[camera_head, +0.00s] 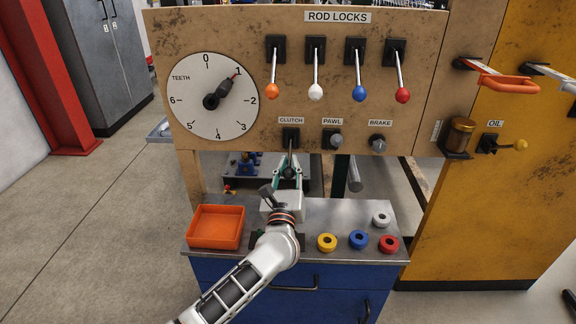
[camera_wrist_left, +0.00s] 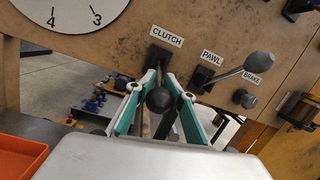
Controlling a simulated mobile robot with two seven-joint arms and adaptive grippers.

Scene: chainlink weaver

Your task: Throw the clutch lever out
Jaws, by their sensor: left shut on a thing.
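The clutch lever (camera_wrist_left: 158,100) has a dark round knob and comes out of a black slot under the CLUTCH label on the tan panel. Its thin shaft shows in the head view (camera_head: 290,152), hanging downward. My left gripper (camera_head: 289,170) is at the lever from below, with green-sided fingers. In the left wrist view the fingers (camera_wrist_left: 160,82) stand on either side of the lever, shut on it close to the knob. Their exact contact is partly hidden by the knob. My right gripper is in neither view.
The pawl lever (camera_wrist_left: 258,66) and brake knob (camera_head: 377,142) sit just right of the clutch. A row of rod lock levers (camera_head: 316,90) is above, a dial (camera_head: 190,105) at left. Below, the bench (camera_head: 330,212) holds an orange tray (camera_head: 215,243) and several coloured rings.

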